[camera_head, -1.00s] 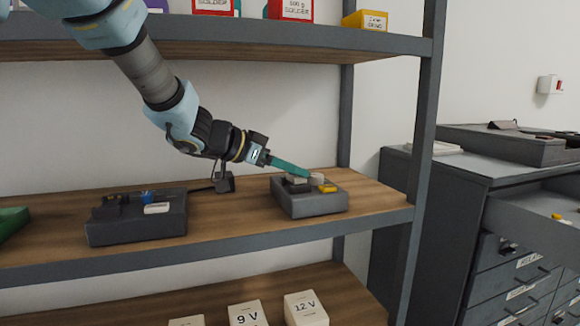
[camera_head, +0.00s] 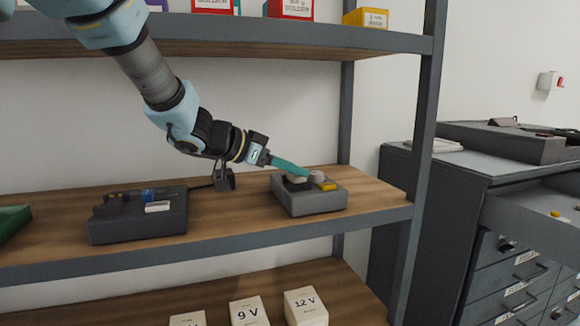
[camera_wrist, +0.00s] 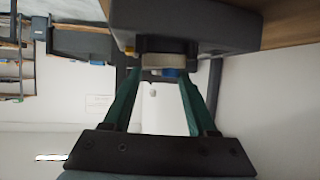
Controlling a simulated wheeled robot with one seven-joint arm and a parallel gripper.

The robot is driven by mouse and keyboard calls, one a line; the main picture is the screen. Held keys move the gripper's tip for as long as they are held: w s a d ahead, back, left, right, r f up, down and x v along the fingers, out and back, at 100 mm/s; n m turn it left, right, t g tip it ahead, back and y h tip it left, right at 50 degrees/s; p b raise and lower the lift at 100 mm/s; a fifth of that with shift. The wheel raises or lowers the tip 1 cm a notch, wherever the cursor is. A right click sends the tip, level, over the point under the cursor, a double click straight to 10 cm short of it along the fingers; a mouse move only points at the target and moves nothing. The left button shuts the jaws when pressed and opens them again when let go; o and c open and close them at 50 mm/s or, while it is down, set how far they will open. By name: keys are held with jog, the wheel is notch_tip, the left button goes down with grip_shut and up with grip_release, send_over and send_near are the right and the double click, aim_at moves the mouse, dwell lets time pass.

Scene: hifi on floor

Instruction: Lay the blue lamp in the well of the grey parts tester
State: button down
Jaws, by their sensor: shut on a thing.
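The grey parts tester appears to be the dark grey box (camera_head: 310,203) on the right of the middle shelf board. A pale round piece (camera_head: 317,177) and a yellow piece (camera_head: 328,187) show on its top. My gripper (camera_head: 304,172) reaches down from the left, its teal fingertips just over the tester's top. In the wrist view the fingers (camera_wrist: 162,75) close on a small blue thing (camera_wrist: 174,72), seemingly the blue lamp, beside a pale block (camera_wrist: 165,62). The fingers hide the lamp in the head view. The well cannot be made out.
A second dark grey device (camera_head: 138,220) with a blue part (camera_head: 148,195) and a white part stands left on the same board. The shelf post (camera_head: 424,120) rises right of the tester. An open drawer (camera_head: 535,225) is farther right. Upper-shelf boxes stand above.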

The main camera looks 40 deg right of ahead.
jog(key=shift+c, duration=0.6)
grip_release()
jog(key=shift+r, duration=0.1)
